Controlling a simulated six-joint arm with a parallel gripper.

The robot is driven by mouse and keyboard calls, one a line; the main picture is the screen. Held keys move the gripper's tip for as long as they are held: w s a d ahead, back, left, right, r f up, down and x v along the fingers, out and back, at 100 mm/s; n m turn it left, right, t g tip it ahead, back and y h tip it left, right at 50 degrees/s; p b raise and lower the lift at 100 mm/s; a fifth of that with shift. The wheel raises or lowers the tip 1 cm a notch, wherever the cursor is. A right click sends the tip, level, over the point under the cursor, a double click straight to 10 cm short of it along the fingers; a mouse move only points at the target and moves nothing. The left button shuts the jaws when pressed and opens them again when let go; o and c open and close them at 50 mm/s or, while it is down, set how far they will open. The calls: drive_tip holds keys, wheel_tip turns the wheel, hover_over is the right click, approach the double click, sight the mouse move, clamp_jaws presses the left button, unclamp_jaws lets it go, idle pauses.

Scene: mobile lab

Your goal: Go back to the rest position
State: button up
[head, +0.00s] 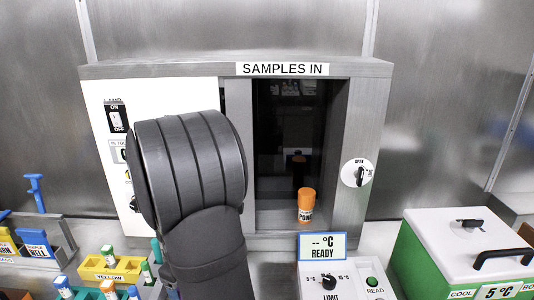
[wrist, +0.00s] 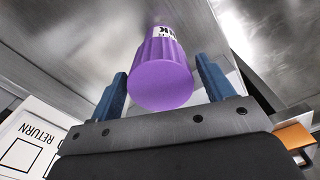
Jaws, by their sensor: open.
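My gripper (wrist: 162,66) is open in the wrist view, with its two blue fingers apart. A purple ridged cap (wrist: 162,75) with a white, partly lettered label beyond it shows between the fingers. Gaps show on both sides of the cap, so the fingers do not look closed on it. In the head view my dark arm rises in front of the left part of the "SAMPLES IN" cabinet (head: 232,72). The gripper and the purple-capped item are hidden there.
An orange-capped container (head: 306,204) stands in the cabinet's open hatch. A "READY" reader (head: 322,247) stands in front, with a green cooler box (head: 445,245) to the right.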

drive_tip(key=d+r, duration=0.7)
drive_tip(key=d, duration=0.5)
drive_tip(key=w+d+r, duration=0.1)
drive_tip(key=w+d, duration=0.3)
drive_tip(key=w, duration=0.6)
drive_tip(key=w+d+r, duration=0.1)
drive_tip(key=w+d, duration=0.3)
drive_tip(key=w, duration=0.7)
drive_tip(key=w+d+r+m, duration=0.1)
drive_tip(key=w+d, duration=0.3)
drive_tip(key=w, duration=0.7)
drive_tip(key=shift+d+r, duration=0.15)
drive_tip(key=shift+r, duration=0.45)
drive_tip(key=shift+c, duration=0.2)
